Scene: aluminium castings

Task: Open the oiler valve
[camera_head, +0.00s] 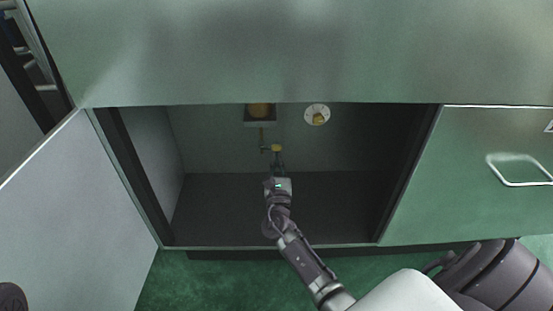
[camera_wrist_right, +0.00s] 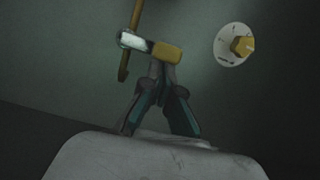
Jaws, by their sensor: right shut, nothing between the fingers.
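A thin brass pipe (camera_head: 262,135) hangs down at the cabinet's back wall and carries a small valve with a yellow handle (camera_head: 277,148). In the right wrist view the yellow handle (camera_wrist_right: 167,53) sticks out sideways to the right from a silvery valve body (camera_wrist_right: 132,41) on the pipe (camera_wrist_right: 124,70). My right gripper (camera_head: 277,168) reaches into the cabinet from below. Its fingers (camera_wrist_right: 163,72) are shut and empty, with the tips right at the handle's underside; I cannot tell whether they touch.
A round white plate with a yellow knob (camera_head: 317,115) is on the back wall to the right. A box with a brass part (camera_head: 260,113) sits above the pipe. The cabinet door (camera_head: 75,210) stands open at left; a closed drawer front (camera_head: 480,180) is at right. The cabinet floor (camera_head: 215,205) is bare.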

